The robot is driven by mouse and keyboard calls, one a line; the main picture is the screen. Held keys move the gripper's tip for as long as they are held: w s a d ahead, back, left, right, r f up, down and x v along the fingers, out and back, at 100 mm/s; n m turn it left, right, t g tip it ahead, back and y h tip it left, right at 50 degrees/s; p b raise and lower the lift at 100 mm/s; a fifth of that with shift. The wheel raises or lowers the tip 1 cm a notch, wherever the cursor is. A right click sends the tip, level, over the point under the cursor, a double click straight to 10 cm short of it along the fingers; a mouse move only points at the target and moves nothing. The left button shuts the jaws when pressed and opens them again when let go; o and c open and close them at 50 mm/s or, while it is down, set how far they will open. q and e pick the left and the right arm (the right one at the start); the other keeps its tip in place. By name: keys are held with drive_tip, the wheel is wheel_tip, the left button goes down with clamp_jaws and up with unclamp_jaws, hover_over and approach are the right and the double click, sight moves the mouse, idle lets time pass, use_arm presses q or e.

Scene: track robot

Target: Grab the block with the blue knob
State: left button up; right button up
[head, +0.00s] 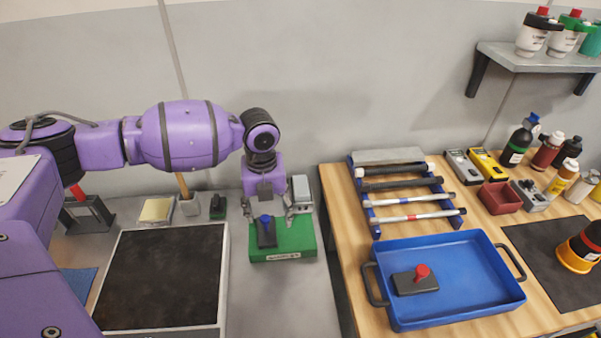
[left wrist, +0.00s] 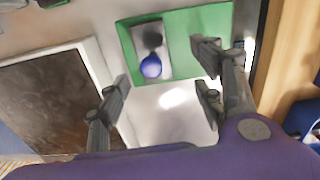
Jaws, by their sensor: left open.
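The dark block with the blue knob (head: 267,238) sits on a green pad (head: 297,240) on the grey counter. In the left wrist view the blue knob (left wrist: 151,66) shows on the block, with the green pad (left wrist: 184,40) around it. My left gripper (head: 272,212) is over the pad, pointing down, with its fingers spread apart. In the left wrist view the open fingers of my left gripper (left wrist: 164,85) have nothing between them, and the knob appears beyond the fingertips. My right gripper is not in view.
A dark-topped plate (head: 165,275) lies left of the pad. A block with a green knob (head: 217,208) stands behind it. On the wooden table at right are a rack of rods (head: 405,190) and a blue tray (head: 465,275) holding a red-knobbed block (head: 415,281).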

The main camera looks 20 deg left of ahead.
sight(266, 230)
use_arm(q)
drive_tip(key=shift+s+a+f, duration=0.1)
drive_tip(key=shift+s+f, duration=0.1)
drive_tip(key=shift+f, duration=0.3)
drive_tip(key=shift+s+f, duration=0.15)
drive_tip(key=shift+f, duration=0.35)
drive_tip(key=f, duration=0.2)
drive_tip(key=a+f, duration=0.1)
drive_tip(key=shift+w+f, duration=0.35)
drive_tip(key=shift+f, duration=0.55)
drive_tip(key=shift+r, duration=0.1)
clamp_jaws()
